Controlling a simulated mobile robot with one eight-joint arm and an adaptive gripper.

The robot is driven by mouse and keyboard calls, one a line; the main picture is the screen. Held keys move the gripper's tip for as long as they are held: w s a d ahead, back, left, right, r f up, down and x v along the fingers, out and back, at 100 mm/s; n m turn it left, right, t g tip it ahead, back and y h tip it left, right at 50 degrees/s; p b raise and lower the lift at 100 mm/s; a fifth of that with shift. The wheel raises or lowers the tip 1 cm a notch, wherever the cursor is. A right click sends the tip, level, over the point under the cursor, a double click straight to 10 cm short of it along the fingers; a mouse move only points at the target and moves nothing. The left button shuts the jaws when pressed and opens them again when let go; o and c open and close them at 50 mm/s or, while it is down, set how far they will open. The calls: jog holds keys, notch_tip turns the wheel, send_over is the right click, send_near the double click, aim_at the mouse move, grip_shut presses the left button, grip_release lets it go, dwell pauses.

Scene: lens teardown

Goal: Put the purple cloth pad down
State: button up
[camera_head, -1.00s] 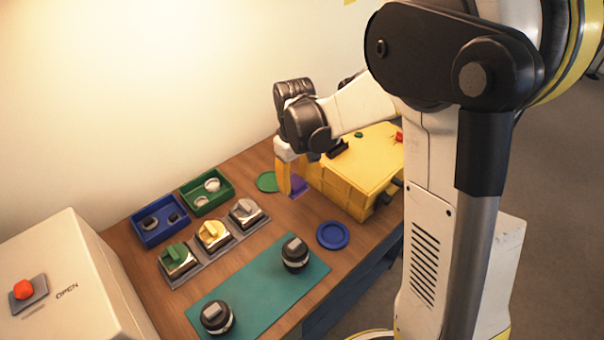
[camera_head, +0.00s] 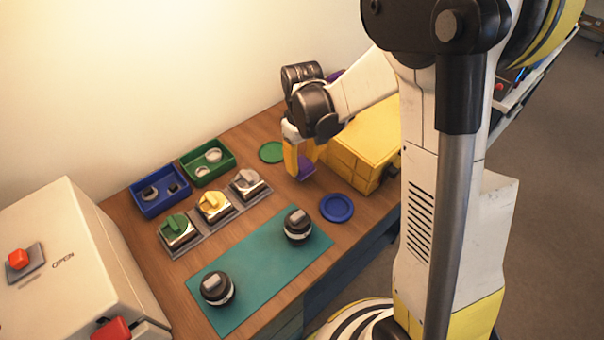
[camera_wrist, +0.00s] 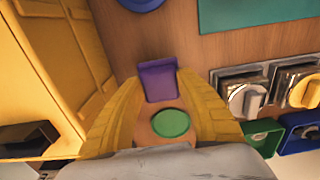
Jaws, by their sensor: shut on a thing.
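The purple cloth pad (camera_wrist: 158,80) is between the yellow fingertips of my gripper (camera_wrist: 157,92) in the wrist view. In the head view the pad (camera_head: 305,168) shows as a small purple patch beside the yellow fingers of my gripper (camera_head: 299,167). The gripper is shut on the pad and points down over the wooden table. Whether the pad touches the table is hard to tell. A green disc (camera_wrist: 171,123) lies on the table; it also shows in the head view (camera_head: 271,152).
A yellow box (camera_head: 362,146) stands close to the right of my gripper. A blue disc (camera_head: 337,208) lies in front. Several latched blocks (camera_head: 213,206), green (camera_head: 207,178) and blue bins (camera_head: 149,206), and a teal mat (camera_head: 258,262) with two dark lenses lie to the left and front.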

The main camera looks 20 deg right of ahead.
aim_at(302, 171)
notch_tip(302, 171, down, 3)
jog(key=shift+f+b, duration=0.15)
jog(key=shift+b, duration=0.5)
jog(key=shift+f, duration=0.2)
jog(key=shift+c, duration=0.5)
jog(key=shift+r, duration=0.1)
jog(key=shift+c, duration=0.5)
jog(key=o, duration=1.2)
